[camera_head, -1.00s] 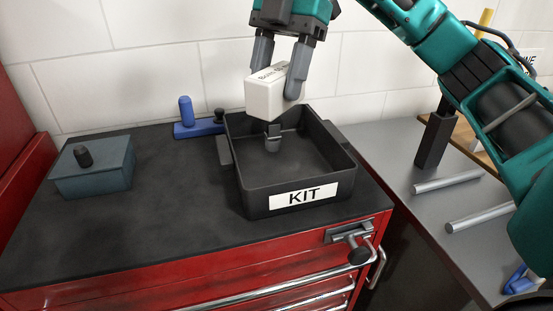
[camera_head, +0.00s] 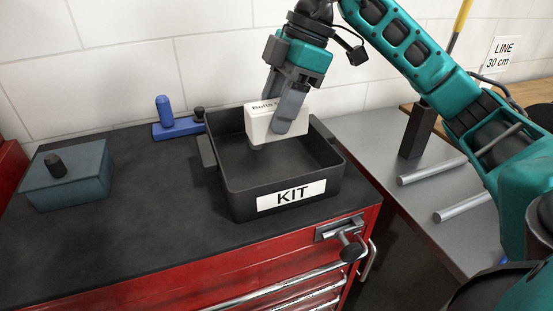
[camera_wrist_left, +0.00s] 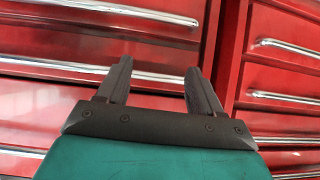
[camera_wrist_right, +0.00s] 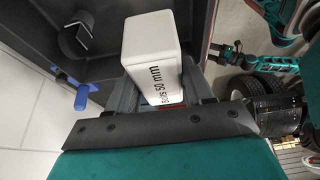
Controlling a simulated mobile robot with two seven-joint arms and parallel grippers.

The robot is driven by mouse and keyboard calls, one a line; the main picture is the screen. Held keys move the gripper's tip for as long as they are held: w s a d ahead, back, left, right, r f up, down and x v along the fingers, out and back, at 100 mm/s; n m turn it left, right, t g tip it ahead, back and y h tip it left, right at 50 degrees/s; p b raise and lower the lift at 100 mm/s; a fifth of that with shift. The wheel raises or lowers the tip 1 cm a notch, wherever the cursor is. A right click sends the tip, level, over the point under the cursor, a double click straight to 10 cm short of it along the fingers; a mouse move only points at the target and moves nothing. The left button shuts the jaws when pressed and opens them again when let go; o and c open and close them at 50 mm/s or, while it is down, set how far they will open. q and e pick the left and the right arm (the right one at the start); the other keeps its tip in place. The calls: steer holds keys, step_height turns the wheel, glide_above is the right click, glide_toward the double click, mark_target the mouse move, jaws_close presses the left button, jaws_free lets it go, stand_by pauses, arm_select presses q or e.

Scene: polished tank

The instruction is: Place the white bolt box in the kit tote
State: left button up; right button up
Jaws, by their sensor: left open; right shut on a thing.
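The white bolt box (camera_head: 260,124) is held between the fingers of my right gripper (camera_head: 283,116), over the back part of the kit tote. It also shows between the fingers in the right wrist view (camera_wrist_right: 152,50). The kit tote (camera_head: 235,185) is a black open tray with a KIT label, on the dark top of the red cabinet. The box's lower part lies within the tote's outline; I cannot tell if it touches the floor. My left gripper (camera_wrist_left: 158,88) is open and empty in front of the red drawers, and is not in the head view.
A blue-grey box with a black knob (camera_head: 68,178) stands at the left of the cabinet top. Metal rods (camera_head: 432,169) lie on the grey bench at right.

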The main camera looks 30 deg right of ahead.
step_height(320, 180, down, 10)
steer(key=shift+f+b, duration=0.25)
steer(key=shift+b, duration=0.3)
steer(key=o, duration=1.3)
steer(key=shift+f, duration=0.1)
steer(key=p+v, duration=0.1)
steer(key=v, duration=1.1)
steer(key=shift+s, duration=0.15)
